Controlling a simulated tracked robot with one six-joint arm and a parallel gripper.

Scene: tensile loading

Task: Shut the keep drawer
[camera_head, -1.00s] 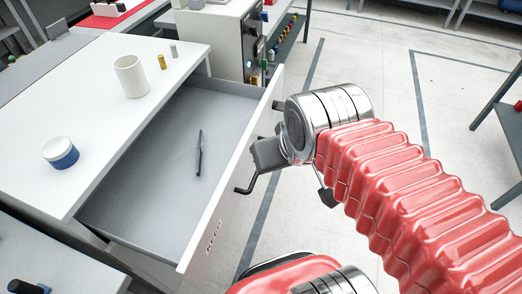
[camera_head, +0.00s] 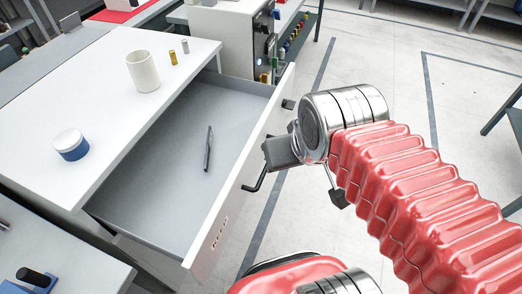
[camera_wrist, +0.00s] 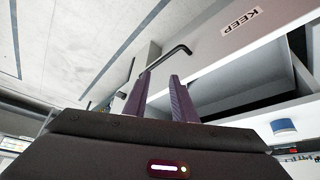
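The keep drawer (camera_head: 232,205) stands pulled well out from the white-topped bench, its grey inside showing. A dark pen-like item (camera_head: 208,148) lies in it. Its front carries a dark bar handle (camera_head: 256,184), and the wrist view shows the KEEP label (camera_wrist: 242,20) and the handle (camera_wrist: 168,58). My gripper (camera_head: 270,155) is at the outer side of the drawer front, close to the handle. In the wrist view my gripper's fingers (camera_wrist: 159,75) are apart with the handle just by their tips. I cannot tell if they touch it.
On the bench top (camera_head: 125,105) stand a white cup (camera_head: 142,72), a blue-and-white jar (camera_head: 71,146) and two small cylinders (camera_head: 173,58). A cabinet (camera_head: 232,35) with coloured knobs stands behind the drawer. Floor (camera_head: 375,60) to the right of the drawer is clear.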

